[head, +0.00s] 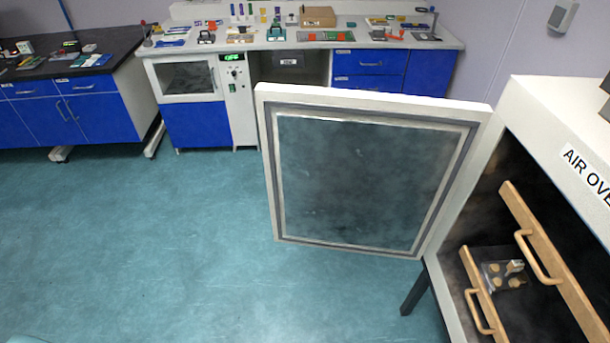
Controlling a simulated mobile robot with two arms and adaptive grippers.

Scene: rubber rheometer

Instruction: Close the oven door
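The oven door (360,175) stands wide open in the middle of the head view. It is a white frame with a grey seal around a dark glass pane. Its right edge meets the front of the white air oven (553,105), which stands at the right and is cut off by the picture edge. The oven's dark inside is exposed. Neither of my grippers shows in the head view.
Inside the oven are wooden-fronted drawers or racks with handles (538,258) and a tray holding several small tan pieces (515,283). Blue-fronted benches (385,62) with small items line the back and left. The teal floor (170,240) left of the door is clear.

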